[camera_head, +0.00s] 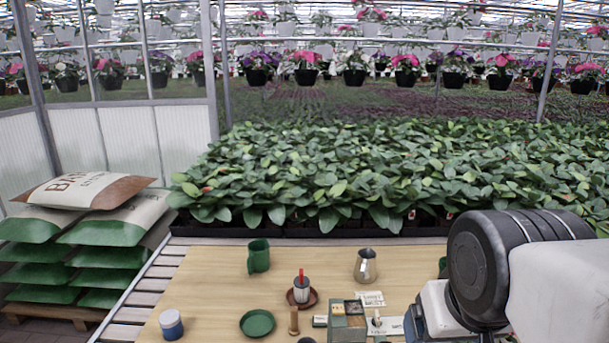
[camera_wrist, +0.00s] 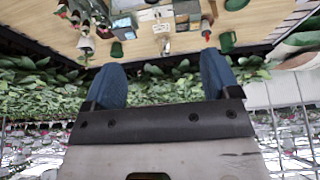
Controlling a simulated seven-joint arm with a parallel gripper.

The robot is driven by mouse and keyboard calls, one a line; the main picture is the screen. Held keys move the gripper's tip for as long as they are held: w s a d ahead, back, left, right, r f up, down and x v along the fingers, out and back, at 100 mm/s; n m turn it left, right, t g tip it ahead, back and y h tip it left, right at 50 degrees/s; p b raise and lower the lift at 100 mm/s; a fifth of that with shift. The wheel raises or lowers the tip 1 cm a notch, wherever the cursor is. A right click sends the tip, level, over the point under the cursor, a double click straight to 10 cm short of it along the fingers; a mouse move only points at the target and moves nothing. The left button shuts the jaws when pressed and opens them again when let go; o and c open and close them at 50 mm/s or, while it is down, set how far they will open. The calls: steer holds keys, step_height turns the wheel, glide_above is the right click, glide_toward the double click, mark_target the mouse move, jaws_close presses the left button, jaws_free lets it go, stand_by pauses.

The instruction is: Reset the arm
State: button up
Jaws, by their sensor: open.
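My arm (camera_head: 480,270) comes in at the right of the head view, over the right end of the wooden table (camera_head: 215,290). Its black joint and white links hide that part of the table; my gripper's fingers cannot be made out there. In the wrist view my gripper (camera_wrist: 162,72) shows two blue fingers spread wide, with nothing between them. The wrist picture is upside down, with the table at the top and the plants behind the fingers. The gripper appears to be clear of the tabletop things.
A green mug (camera_head: 259,256), steel pitcher (camera_head: 366,267), small pot with a red item (camera_head: 301,290), green plate (camera_head: 257,323), blue-and-white jar (camera_head: 171,325) and grey box (camera_head: 347,323) stand on the table. Leafy plants (camera_head: 390,170) lie behind it; sacks (camera_head: 85,190) are stacked left.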

step_height(320, 180, down, 8)
steer(key=w+g, duration=0.1)
steer(key=g, duration=0.1)
steer(key=shift+d+r+g, duration=0.15)
steer(key=shift+g, duration=0.15)
